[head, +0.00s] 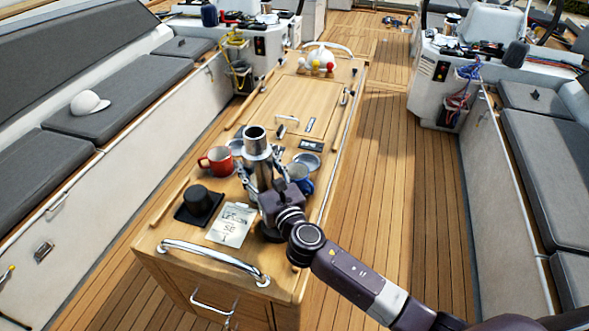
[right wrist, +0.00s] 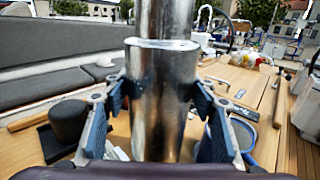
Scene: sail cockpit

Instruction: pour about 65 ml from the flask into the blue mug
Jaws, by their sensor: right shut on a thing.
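The flask (head: 257,147) is a shiny steel cylinder with a dark open top, standing upright over the cockpit table. My right gripper (head: 262,178) is shut on it, and its fingers clasp both sides of the flask (right wrist: 163,95) in the right wrist view. The flask's bottom is hidden by the gripper, so I cannot tell whether it touches the table. The blue mug (head: 303,184) stands on the table just right of the gripper, partly covered by it. In the right wrist view the blue mug (right wrist: 243,136) is right of the flask, behind a finger. My left gripper is not in view.
A red mug (head: 217,161) stands left of the flask. A black round object (head: 197,196) sits on a dark mat in front of it, beside a written note (head: 232,226). A shallow metal dish (head: 308,160) lies behind the blue mug. A rail (head: 213,258) edges the table's near end.

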